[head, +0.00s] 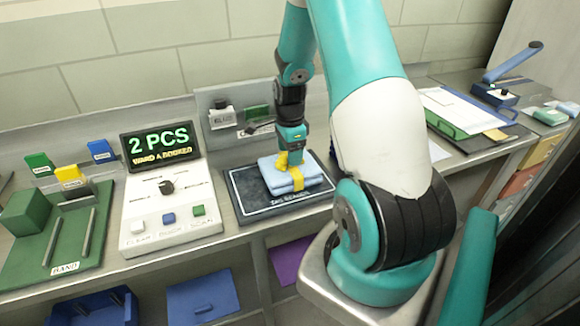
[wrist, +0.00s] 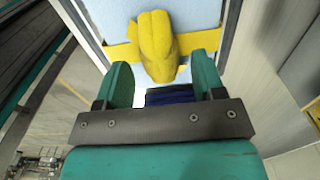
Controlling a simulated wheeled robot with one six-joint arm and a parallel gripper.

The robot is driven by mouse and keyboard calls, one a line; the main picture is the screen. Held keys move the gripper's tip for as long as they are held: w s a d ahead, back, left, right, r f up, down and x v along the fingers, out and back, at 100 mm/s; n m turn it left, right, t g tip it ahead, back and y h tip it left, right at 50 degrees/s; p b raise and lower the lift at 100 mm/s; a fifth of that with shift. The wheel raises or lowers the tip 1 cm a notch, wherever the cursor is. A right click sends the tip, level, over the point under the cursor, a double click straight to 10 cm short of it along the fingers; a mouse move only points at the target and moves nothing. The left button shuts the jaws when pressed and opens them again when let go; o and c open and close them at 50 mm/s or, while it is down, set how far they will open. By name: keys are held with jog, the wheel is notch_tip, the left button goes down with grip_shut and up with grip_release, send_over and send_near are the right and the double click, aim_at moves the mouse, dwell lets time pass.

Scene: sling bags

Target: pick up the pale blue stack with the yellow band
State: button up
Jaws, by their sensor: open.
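The pale blue stack (head: 306,175) lies flat on a dark mat with a light outline (head: 248,196) in the head view. A yellow band (head: 297,181) runs across it, with a raised yellow knot on top. My gripper (head: 290,150) is directly above the stack, pointing down at it. In the wrist view the jaws (wrist: 162,82) are apart, one on each side of the lower end of the yellow knot (wrist: 156,45). The blue cloth (wrist: 195,15) shows behind the knot. I cannot tell whether the fingers touch the band.
Left of the mat stands a white console (head: 168,215) with a screen reading "2 PCS". Further left is a green board (head: 40,255) with posts and coloured tags. Behind the mat are small label holders (head: 258,114). A clipboard (head: 455,108) lies to the right.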

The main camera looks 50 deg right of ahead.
jog(key=shift+f, duration=1.15)
grip_shut()
